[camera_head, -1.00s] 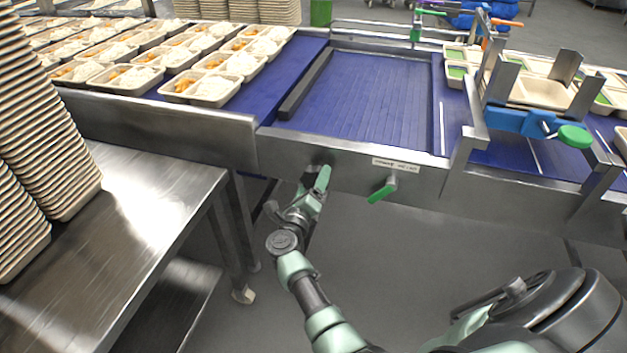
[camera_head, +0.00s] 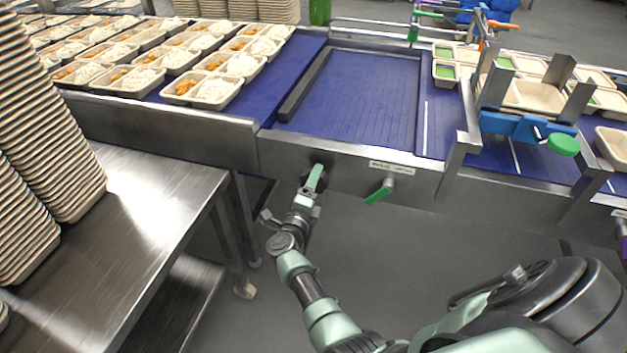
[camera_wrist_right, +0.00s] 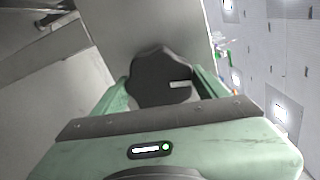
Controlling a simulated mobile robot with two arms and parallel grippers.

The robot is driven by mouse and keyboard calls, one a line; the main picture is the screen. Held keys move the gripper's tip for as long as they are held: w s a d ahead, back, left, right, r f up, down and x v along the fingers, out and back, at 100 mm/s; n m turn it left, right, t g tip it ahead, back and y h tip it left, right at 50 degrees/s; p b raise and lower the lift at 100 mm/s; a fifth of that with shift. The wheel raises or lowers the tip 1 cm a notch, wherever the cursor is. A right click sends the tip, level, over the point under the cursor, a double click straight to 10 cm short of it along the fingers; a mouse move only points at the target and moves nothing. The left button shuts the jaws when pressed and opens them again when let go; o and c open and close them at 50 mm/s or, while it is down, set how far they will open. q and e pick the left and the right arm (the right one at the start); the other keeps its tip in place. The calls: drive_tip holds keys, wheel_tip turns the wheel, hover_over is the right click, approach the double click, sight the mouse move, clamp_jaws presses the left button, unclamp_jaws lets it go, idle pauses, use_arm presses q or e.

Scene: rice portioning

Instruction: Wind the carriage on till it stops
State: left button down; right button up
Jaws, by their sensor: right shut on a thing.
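My right gripper (camera_head: 314,180) is at the front side panel of the conveyor, below the blue slatted section. In the right wrist view its green fingers (camera_wrist_right: 163,95) stand on both sides of a dark lobed knob (camera_wrist_right: 160,72), shut on it. In the head view the knob is hidden by the gripper. The blue slatted section (camera_head: 355,95) has a dark bar (camera_head: 304,88) along its left side; I cannot tell for certain which part is the carriage. My left gripper is not in view.
A green lever (camera_head: 379,191) sticks out of the panel right of my gripper, under a white label (camera_head: 392,166). A steel table (camera_head: 150,220) with stacked trays (camera_head: 45,130) stands at left. Filled trays (camera_head: 215,92) sit on the left belt. A blue clamp with a green knob (camera_head: 565,145) is at right.

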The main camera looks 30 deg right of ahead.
drive_tip(key=shift+r+n+p, duration=0.15)
drive_tip(key=shift+n+p, duration=0.4)
drive_tip(key=shift+n, duration=0.15)
drive_tip(key=shift+n+p, duration=0.4)
drive_tip(key=shift+n, duration=0.6)
drive_tip(key=shift+a, duration=0.1)
